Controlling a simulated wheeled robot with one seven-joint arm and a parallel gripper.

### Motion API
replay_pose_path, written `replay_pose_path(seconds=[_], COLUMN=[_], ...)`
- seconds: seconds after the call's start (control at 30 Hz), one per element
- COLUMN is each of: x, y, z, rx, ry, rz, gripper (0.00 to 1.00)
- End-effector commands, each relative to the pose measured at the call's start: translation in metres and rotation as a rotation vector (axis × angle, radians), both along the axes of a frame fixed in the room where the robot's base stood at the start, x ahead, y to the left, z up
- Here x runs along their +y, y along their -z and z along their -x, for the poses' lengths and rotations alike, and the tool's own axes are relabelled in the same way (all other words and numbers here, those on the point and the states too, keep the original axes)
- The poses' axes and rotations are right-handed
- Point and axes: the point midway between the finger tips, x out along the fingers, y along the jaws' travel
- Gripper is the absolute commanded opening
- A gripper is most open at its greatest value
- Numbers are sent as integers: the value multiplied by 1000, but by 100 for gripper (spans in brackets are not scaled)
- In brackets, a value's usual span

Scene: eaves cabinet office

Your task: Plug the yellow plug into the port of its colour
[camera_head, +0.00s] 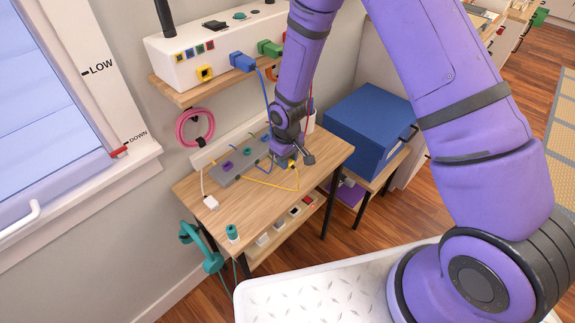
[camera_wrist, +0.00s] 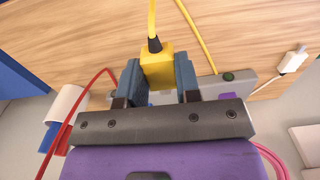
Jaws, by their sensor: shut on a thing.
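The yellow plug (camera_wrist: 156,68) sits between the two fingers of my gripper (camera_wrist: 158,80) in the wrist view, with its yellow cable running up and away over the wood. My gripper (camera_head: 290,160) is shut on it, low over the desk in the head view, where the plug is mostly hidden. I cannot tell whether the plug touches the desk. A yellow-framed port (camera_head: 204,73) with a dark opening is on the front of the white box (camera_head: 180,72), up and to the left of my gripper. Nothing is in that port.
A blue plug (camera_head: 243,61) and a green plug (camera_head: 270,48) are at the white box's front. A grey panel (camera_head: 226,180), a white plug (camera_head: 211,202) and a teal plug (camera_head: 232,232) are on the desk (camera_head: 262,220). A blue box (camera_head: 365,122) stands to the right.

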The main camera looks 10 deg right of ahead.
Motion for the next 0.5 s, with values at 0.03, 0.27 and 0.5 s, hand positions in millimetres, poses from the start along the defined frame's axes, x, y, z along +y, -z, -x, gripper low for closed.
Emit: replay_pose_path(seconds=[0.03, 0.27, 0.5], x=[2, 7, 13], y=[-5, -29, -53], z=[4, 17, 32], rx=[1, -1, -1], ry=[-2, -1, -1], rz=[-1, -1, -1], gripper=[2, 2, 2])
